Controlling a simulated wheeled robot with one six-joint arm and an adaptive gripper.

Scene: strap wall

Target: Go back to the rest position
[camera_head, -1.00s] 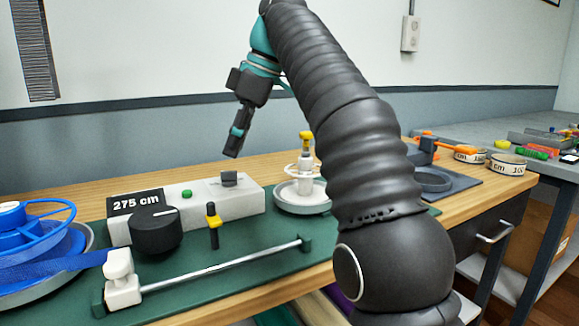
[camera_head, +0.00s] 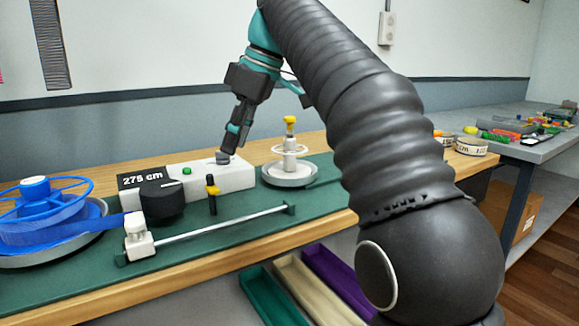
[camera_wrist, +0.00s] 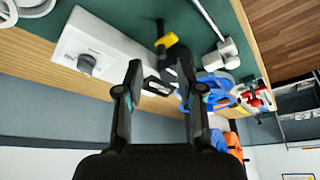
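My gripper (camera_head: 230,148) hangs from my arm over the workbench, fingers pointing down, just above the small grey knob (camera_head: 222,157) in the head view. I cannot tell from this view whether it touches. In the wrist view my gripper (camera_wrist: 160,70) has its two black fingers spread apart with nothing between them. The white control box (camera_head: 215,178) shows "275 cm" on a black display (camera_head: 143,179), with a black dial (camera_head: 162,201) and a green button (camera_head: 187,171). It also shows in the wrist view (camera_wrist: 110,42), left of the fingers.
A blue ribbon reel (camera_head: 45,222) stands at left on the green mat (camera_head: 190,250), beside a white clamp (camera_head: 138,238) and metal rod. A white spindle on a round grey base (camera_head: 290,175) stands to the right. Coloured bins (camera_head: 300,285) lie below the bench. Wall behind.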

